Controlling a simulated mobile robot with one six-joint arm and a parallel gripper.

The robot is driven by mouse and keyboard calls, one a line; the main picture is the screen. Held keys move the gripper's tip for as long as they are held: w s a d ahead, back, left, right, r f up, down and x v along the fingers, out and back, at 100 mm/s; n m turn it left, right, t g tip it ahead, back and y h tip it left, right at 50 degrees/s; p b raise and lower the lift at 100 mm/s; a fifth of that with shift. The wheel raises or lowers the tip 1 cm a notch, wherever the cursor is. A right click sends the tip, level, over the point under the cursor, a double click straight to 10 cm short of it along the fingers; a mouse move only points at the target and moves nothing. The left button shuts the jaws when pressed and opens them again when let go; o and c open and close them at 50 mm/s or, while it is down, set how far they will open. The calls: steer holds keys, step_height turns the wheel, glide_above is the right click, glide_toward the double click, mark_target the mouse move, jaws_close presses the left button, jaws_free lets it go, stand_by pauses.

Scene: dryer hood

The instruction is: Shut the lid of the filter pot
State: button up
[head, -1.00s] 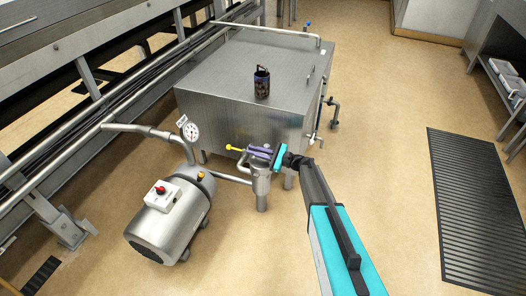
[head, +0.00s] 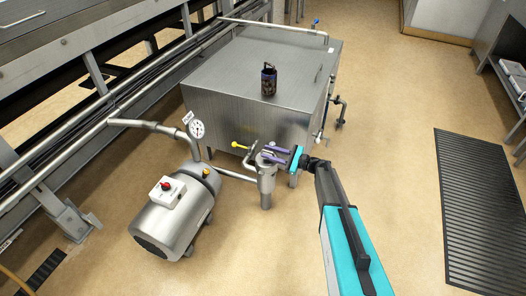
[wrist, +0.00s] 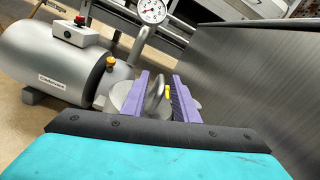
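The filter pot (head: 266,187) is a small upright steel cylinder on the floor, between the grey pump and the big steel tank. My gripper (head: 264,154) is at the top of the pot, reaching in from the right. In the wrist view its two purple fingers (wrist: 161,97) are apart. A round grey surface (wrist: 119,94) shows partly behind the left finger. The fingers hide much of the pot's top, so I cannot tell the lid's angle or any contact.
The steel tank (head: 225,105) stands close behind the pot, with a dark canister (head: 269,82) on top. The pump (head: 172,226) is at left, with a pipe and gauge (head: 197,129). A yellow-knobbed lever (head: 236,144) sticks out left of my fingers.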

steer(key=v, duration=0.8)
steer(key=shift+s+d, duration=0.25)
